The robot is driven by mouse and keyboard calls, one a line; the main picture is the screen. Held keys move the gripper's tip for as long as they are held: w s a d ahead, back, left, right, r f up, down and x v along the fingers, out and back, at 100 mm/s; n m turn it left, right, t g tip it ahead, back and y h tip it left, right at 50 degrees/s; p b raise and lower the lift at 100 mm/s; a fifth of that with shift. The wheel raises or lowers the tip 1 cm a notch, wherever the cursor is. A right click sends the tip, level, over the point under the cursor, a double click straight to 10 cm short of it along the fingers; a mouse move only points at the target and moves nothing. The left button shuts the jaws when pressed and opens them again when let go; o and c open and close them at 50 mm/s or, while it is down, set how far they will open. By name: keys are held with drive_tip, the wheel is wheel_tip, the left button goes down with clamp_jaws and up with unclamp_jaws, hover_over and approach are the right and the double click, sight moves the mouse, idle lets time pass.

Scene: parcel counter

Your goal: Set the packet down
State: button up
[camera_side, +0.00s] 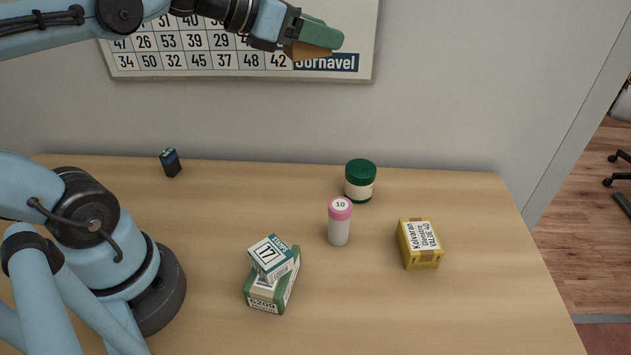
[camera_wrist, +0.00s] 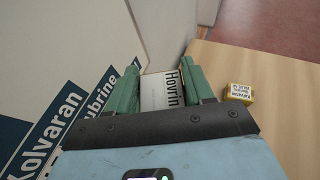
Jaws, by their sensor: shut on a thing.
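My gripper (camera_side: 318,36) is high up in front of the wall, well above the counter. In the wrist view its two green fingers (camera_wrist: 158,90) are shut on a packet (camera_wrist: 160,92) with a pale face and dark lettering that begins "Hovrin". In the side view a brown part of the packet (camera_side: 306,51) shows below the fingers; the rest is hidden behind them. The wooden counter (camera_side: 400,320) lies below, and the packet is clear of it.
A small white box (camera_side: 271,257) rests on a green-white box (camera_side: 264,298). The counter's right front and back left-centre are bare.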

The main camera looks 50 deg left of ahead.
drive_tip(key=s+d+f+m+g+h, duration=0.2)
drive_tip(key=d+f+m+g+h, duration=0.25)
drive_tip(key=d, duration=0.75)
drive_tip(key=s+d+f+m+g+h, duration=0.2)
drive_tip(key=d+f+m+g+h, duration=0.25)
drive_tip(key=d, duration=0.65)
drive_tip(key=s+d+f+m+g, duration=0.3)
drive_tip(key=s+d+m, duration=0.1)
drive_tip(key=s, duration=0.3)
drive_tip(key=s+d+f+m+g+y, duration=0.1)
drive_tip(key=s+d+f+m+g, duration=0.2)
drive_tip(key=s, duration=0.4)
drive_tip(key=s+d+f+m+g, duration=0.3)
drive_tip(key=s+d+m+g, duration=0.2)
drive_tip(key=s+d, duration=0.1)
drive_tip(key=shift+s+f, duration=0.2)
drive_tip(key=shift+s, duration=0.45)
drive_tip(key=w+f, duration=0.2)
drive_tip(key=w, duration=0.2)
drive_tip(key=w+f, duration=0.2)
drive_tip(key=w, duration=0.1)
drive_tip(key=w+a+f, duration=0.1)
drive_tip(key=w+f, duration=0.2)
drive_tip(key=w, duration=0.1)
drive_tip(key=shift+w, duration=0.35)
drive_tip(key=shift+f+y, duration=0.3)
drive_tip(key=shift+f, duration=1.5)
